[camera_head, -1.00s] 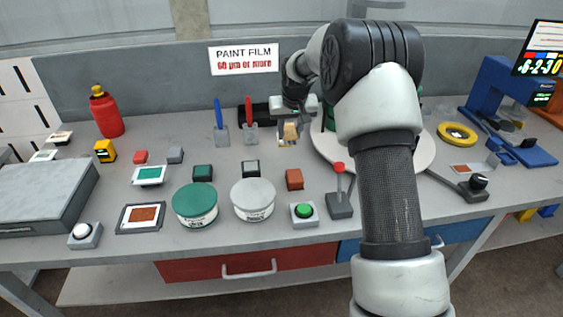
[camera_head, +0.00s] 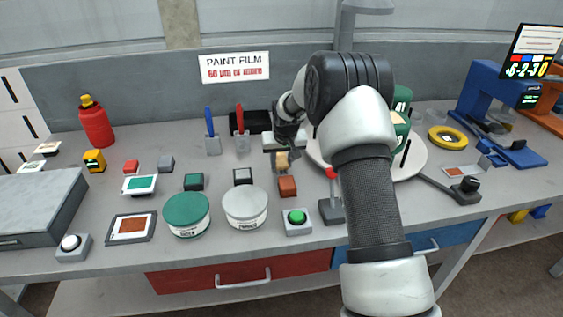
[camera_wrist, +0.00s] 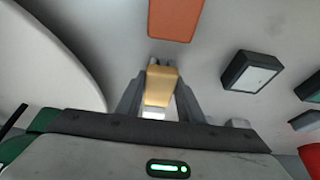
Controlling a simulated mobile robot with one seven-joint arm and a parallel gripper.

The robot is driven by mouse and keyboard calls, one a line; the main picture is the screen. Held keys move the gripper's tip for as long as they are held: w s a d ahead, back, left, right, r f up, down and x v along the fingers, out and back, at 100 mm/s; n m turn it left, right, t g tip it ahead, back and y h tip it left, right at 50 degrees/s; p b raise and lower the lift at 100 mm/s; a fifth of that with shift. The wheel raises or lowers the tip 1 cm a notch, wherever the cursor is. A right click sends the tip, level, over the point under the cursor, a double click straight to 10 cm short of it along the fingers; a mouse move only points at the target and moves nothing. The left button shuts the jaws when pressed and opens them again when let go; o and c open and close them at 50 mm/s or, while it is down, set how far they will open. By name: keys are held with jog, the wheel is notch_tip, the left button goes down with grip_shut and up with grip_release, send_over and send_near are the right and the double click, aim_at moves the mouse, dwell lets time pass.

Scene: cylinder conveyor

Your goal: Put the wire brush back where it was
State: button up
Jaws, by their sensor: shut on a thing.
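My gripper (camera_head: 284,156) is shut on the wire brush (camera_head: 282,163), a small tan, wood-coloured piece, over the middle of the grey bench. The brush also shows in the wrist view (camera_wrist: 160,88), clamped between the two grey fingers. Its bristles are not clearly visible. I cannot tell whether the brush touches the bench. In the head view it is just behind the orange-brown block (camera_head: 287,186), which also shows ahead of the fingers in the wrist view (camera_wrist: 175,18).
A blue-handled tool (camera_head: 211,132) and a red-handled tool (camera_head: 241,131) stand behind to the left. A white round plate (camera_head: 413,165) with green cylinders is at right, partly behind my arm.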

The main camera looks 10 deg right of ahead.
jog(key=o, duration=1.1)
jog(key=shift+f, duration=0.1)
